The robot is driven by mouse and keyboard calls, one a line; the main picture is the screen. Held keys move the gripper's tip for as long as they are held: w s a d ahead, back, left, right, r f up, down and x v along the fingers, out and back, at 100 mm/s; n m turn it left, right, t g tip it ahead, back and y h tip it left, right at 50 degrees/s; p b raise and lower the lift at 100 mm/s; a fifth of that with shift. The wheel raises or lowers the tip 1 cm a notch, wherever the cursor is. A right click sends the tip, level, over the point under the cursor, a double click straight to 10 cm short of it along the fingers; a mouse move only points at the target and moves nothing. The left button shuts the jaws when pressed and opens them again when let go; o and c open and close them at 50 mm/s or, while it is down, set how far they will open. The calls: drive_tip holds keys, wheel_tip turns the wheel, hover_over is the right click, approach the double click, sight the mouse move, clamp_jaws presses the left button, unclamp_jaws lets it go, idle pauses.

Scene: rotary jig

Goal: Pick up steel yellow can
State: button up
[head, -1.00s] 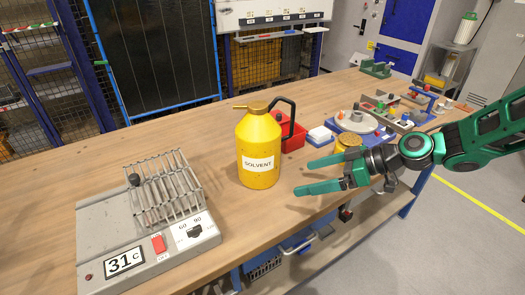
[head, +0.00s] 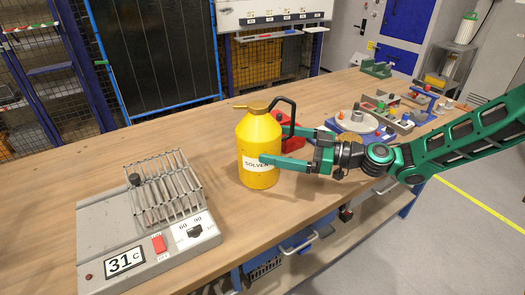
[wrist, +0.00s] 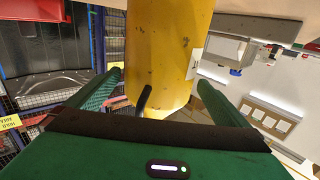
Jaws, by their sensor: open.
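The yellow steel can (head: 256,135), labelled SOLVENT, stands upright on the wooden bench, with a spout at the left and a dark handle at the right. My gripper (head: 274,146) is open at the can's right side. Its near finger overlaps the can's front and covers the end of the label; its far finger passes behind the handle. In the wrist view the can (wrist: 165,45) appears upside down between the open fingers of my gripper (wrist: 160,82). Whether either finger touches the can I cannot tell.
A grey heater with a wire rack (head: 150,228) stands at the front left of the bench. A red bin (head: 294,144) is partly hidden behind my gripper. A blue rotary jig (head: 362,126) and small parts are further right.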

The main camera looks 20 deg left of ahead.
sight(259, 138)
drive_tip(key=a, duration=0.5)
drive_tip(key=shift+a+r, duration=0.15)
drive_tip(key=shift+a, duration=0.1)
drive_tip(key=shift+c, duration=0.3)
drive_tip(key=c, duration=1.5)
drive_tip(key=shift+r, duration=0.1)
drive_tip(key=shift+c, duration=1)
drive_tip(key=shift+r, duration=0.15)
